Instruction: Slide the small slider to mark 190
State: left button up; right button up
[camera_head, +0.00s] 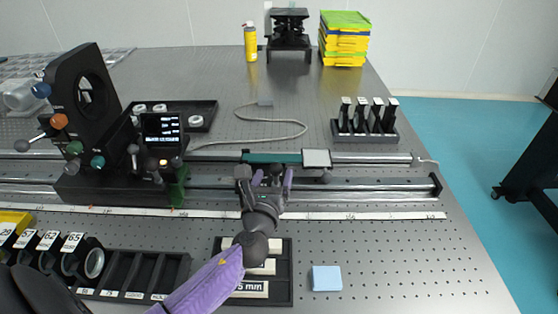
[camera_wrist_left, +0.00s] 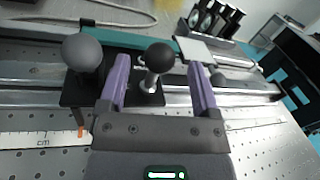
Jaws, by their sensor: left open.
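My left gripper (camera_head: 272,178) reaches over the long rail (camera_head: 375,187) from the front. In the left wrist view its two purple fingers (camera_wrist_left: 160,82) are open. A small black knob (camera_wrist_left: 160,57) on a metal post shows between them, with a gap on each side. A larger dark grey knob (camera_wrist_left: 82,52) stands left of the fingers. Both knobs sit on the small slider's black carriage (camera_wrist_left: 75,92), partly hidden by my gripper. An orange pointer (camera_wrist_left: 80,131) meets the white scale (camera_wrist_left: 35,138); its number cannot be read. The scale (camera_head: 380,215) runs along the rail's front. My right gripper is not visible.
A larger black mount with a display (camera_head: 162,126) stands on the rail's left. A teal bar (camera_head: 232,156) and white plate (camera_head: 316,158) lie behind my gripper. Black trays (camera_head: 284,290) and a blue pad (camera_head: 326,278) lie in front.

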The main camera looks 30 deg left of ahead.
pick_arm(q)
jog(key=b+x, duration=0.1)
jog(key=x, duration=0.4)
grip_shut()
dwell(1.4)
